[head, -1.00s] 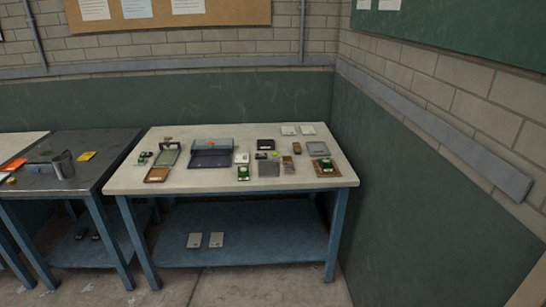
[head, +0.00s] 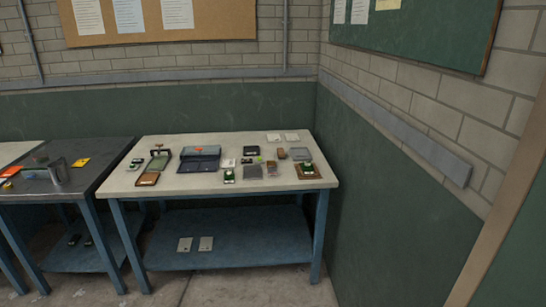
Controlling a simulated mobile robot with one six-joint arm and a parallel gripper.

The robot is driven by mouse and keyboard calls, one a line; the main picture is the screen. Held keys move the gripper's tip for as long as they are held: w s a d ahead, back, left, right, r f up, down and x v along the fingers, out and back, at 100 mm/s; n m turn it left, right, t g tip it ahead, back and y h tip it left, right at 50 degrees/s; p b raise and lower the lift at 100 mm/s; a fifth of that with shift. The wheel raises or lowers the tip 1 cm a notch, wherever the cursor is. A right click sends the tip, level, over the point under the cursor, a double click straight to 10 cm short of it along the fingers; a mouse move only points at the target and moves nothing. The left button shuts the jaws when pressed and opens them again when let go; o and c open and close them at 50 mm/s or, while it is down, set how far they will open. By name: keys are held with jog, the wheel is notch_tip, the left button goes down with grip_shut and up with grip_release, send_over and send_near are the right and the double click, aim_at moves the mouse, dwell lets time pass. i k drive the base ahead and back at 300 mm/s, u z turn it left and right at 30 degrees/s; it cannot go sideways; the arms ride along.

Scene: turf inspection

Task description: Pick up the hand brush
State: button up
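I cannot pick out a hand brush for certain; the things on the tables are small. The pale-topped table (head: 120,184) with blue legs carries many small items. Near its left end are a green-grey piece with a dark frame (head: 158,164) and a flat brown piece (head: 148,179) in front of it. A dark blue-grey open case (head: 199,163) with a small orange mark lies to their right. My gripper is not in view.
A dark-topped table (head: 90,176) adjoins on the left, with a grey metal container (head: 59,171) and a yellow item (head: 81,162). Two light plates (head: 185,244) lie on the lower shelf (head: 235,238). A green-and-block wall (head: 390,200) closes the right side. Bare floor shows in front.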

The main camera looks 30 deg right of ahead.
aim_at(281, 151)
jog(key=u, duration=0.1)
jog(key=i, duration=0.85)
jog(key=u, duration=0.05)
